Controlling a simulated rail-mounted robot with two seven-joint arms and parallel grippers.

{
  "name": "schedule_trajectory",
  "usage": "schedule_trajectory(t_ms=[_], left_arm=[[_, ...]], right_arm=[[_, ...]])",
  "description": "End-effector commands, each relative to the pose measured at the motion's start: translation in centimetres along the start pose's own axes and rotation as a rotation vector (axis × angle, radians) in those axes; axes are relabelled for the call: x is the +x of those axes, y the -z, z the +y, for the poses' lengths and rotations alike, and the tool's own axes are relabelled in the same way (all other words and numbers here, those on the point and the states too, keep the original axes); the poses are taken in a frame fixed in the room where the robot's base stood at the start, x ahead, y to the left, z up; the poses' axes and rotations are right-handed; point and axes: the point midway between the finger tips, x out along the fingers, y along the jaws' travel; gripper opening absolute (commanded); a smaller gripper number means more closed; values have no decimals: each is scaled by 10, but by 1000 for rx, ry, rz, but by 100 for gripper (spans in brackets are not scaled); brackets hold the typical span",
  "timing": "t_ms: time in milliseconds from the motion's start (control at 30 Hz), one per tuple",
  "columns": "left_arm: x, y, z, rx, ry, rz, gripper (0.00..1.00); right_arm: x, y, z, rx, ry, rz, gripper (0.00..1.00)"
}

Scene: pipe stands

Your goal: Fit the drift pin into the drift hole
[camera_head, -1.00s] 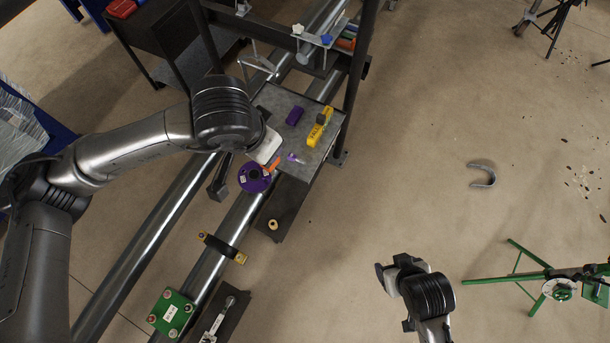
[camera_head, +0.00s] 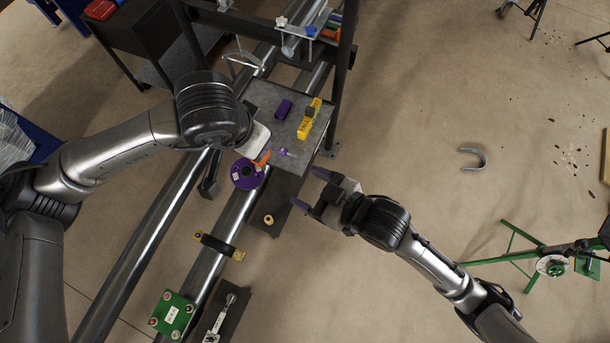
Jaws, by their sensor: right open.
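A small pin-like piece with a purple head (camera_head: 284,152), which looks like the drift pin, lies near the front edge of the grey tray table (camera_head: 262,97). A purple round flange (camera_head: 238,180) with a dark centre sits on the pipe just left of the table; which opening is the drift hole I cannot tell. My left gripper (camera_head: 260,152) is above the flange and the table's left corner, beside an orange piece (camera_head: 262,160); its fingers are mostly hidden. My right gripper (camera_head: 311,190) is open and empty, right of the table's front corner, its fingers pointing left.
A purple block (camera_head: 284,108) and a yellow labelled tool (camera_head: 305,125) lie on the table. A dark frame post (camera_head: 341,75) stands at its right. Below are a tan ring (camera_head: 268,219), a yellow-ended strap (camera_head: 218,246) and a green plate (camera_head: 172,313).

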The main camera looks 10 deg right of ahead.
Motion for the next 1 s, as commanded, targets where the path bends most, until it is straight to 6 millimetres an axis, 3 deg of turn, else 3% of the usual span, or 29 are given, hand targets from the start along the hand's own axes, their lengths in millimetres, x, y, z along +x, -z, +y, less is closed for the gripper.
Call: schedule_trajectory(t_ms=[200, 467, 667, 1000], left_arm=[[0, 0, 0, 0, 0, 1, 3], [0, 0, 0, 0, 0, 1, 3], [0, 0, 0, 0, 0, 1, 3], [0, 0, 0, 0, 0, 1, 3]], right_arm=[[-2, 33, -5, 56, 45, 218, 70], [-4, 52, -4, 66, 47, 329, 70], [18, 62, -5, 65, 46, 341, 70], [71, 80, -7, 64, 45, 337, 70]])
